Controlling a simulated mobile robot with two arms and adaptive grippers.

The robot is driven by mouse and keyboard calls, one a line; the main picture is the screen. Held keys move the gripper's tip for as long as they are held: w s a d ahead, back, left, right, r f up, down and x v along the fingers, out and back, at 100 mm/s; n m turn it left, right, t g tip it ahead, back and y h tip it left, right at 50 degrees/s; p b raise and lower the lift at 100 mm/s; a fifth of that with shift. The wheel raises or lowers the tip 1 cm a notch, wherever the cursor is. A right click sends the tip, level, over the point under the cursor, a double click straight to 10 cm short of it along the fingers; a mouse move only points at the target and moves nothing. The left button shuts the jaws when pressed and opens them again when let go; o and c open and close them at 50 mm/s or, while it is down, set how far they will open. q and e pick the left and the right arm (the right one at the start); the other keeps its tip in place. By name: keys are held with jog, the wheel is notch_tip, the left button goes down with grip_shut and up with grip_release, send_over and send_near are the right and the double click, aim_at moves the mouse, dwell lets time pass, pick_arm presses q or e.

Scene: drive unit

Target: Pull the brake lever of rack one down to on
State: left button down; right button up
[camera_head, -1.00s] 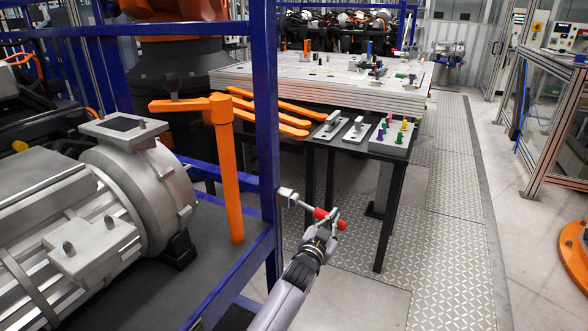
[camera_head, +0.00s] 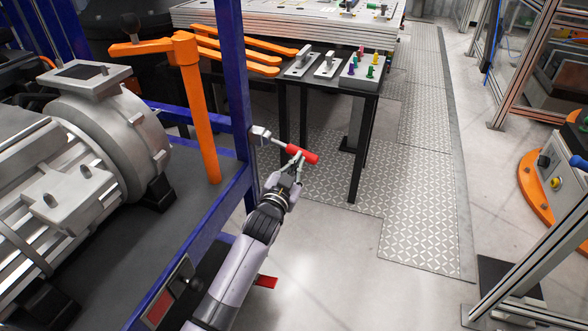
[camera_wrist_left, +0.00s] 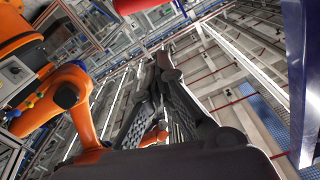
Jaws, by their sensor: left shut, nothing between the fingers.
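The brake lever has a red grip (camera_head: 302,154) on a thin metal rod. It comes out of a bracket (camera_head: 260,134) on the blue rack post (camera_head: 234,70) and slants right and slightly down in the head view. My left gripper (camera_head: 297,164) is shut and empty, with its fingertips at the near underside of the red grip. I cannot tell whether they touch it. In the left wrist view the shut fingers (camera_wrist_left: 163,62) point up, and a red cylinder (camera_wrist_left: 138,5), likely the grip, shows above them. My right gripper is out of view.
The rack holds a grey motor (camera_head: 90,140) and an orange post (camera_head: 198,110) beside the lever. A black side table (camera_head: 368,85) with small parts stands behind. A red handle (camera_head: 266,282) shows low beside my left arm.

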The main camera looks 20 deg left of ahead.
pick_arm(q)
jog(key=s, duration=0.2)
jog(key=shift+s+d+r, duration=0.1)
jog(key=shift+s+r, duration=0.05)
jog(key=shift+s, duration=0.2)
jog(key=s+f+g, duration=0.2)
jog(key=s+f, duration=0.1)
jog(key=f, duration=0.7)
jog(key=s+f+g, duration=0.2)
jog(key=f, duration=0.8)
jog(key=s+f+g, duration=0.3)
jog(key=s+f, duration=0.5)
jog(key=f, duration=0.2)
jog(key=s+f+g, duration=0.2)
jog(key=s+f, duration=0.6)
jog(key=f, duration=0.3)
jog(key=s+a+f+g, duration=0.1)
jog(key=s+f, duration=0.4)
jog(key=s, duration=0.7)
jog(key=s+a+f+n+g, duration=0.1)
jog(key=s+f+g, duration=0.3)
jog(key=s, duration=0.7)
jog(key=s+a+f+g, duration=0.1)
jog(key=s+f+g, duration=0.2)
jog(key=s+f, duration=0.4)
jog(key=s, duration=0.5)
jog(key=shift+s+a+f+n+y, duration=0.15)
jog(key=shift+s+a+n+y, duration=0.1)
jog(key=shift+s+n+y, duration=0.1)
